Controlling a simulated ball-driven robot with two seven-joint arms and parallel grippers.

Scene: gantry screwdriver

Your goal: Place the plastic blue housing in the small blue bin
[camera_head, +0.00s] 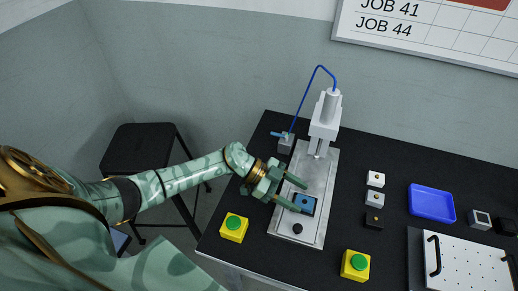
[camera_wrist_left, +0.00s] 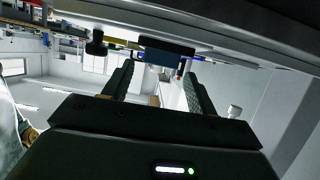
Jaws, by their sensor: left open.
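The blue housing (camera_head: 307,203) sits in a dark square holder on the metal plate of the gantry screwdriver (camera_head: 322,160). My left gripper (camera_head: 295,194) is open and reaches in from the left. Its fingertips are beside the housing, one just at its left edge; I cannot tell if they touch. In the left wrist view the two fingers (camera_wrist_left: 157,82) stand apart with a dark blue block (camera_wrist_left: 167,46), apparently the housing, beyond their tips. The small blue bin (camera_head: 432,204) lies on the black table to the right and looks empty. My right gripper is not in view.
Yellow boxes with green buttons stand at the front left (camera_head: 234,227) and front middle (camera_head: 355,264). A black knob (camera_head: 297,229) is on the metal plate. Several small blocks (camera_head: 374,199) stand between plate and bin. A white perforated board (camera_head: 470,264) is at the front right.

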